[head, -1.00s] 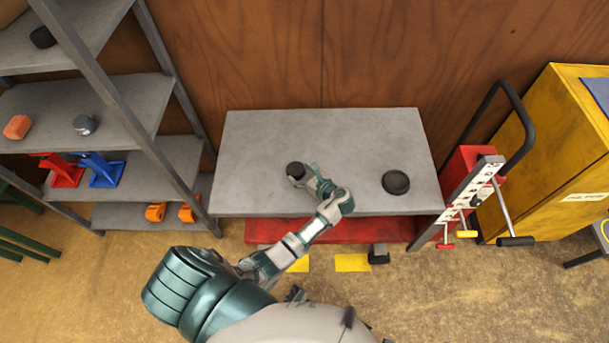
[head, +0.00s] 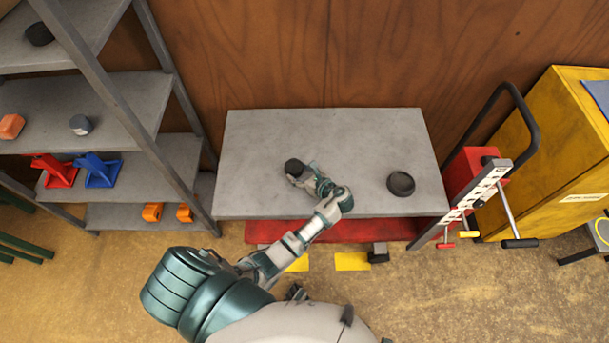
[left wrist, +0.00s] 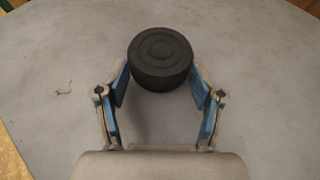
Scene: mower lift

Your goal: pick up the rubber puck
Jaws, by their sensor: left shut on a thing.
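The rubber puck (head: 294,166) is a short black cylinder over the left-middle part of the grey table (head: 350,130). It also shows in the left wrist view (left wrist: 160,58), with concentric rings on its top. My left gripper (head: 300,176) is shut on the puck. In the left wrist view the blue-padded fingers (left wrist: 158,85) hold it from both sides near their tips. The puck seems slightly above the table, but its underside is hidden. My right gripper is not in view.
A dark round dish (head: 401,183) lies on the table's right side. A red lift with a black handle (head: 480,175) stands right of the table, beside a yellow cabinet (head: 560,150). Grey shelves (head: 130,100) stand at the left. The table's back area is clear.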

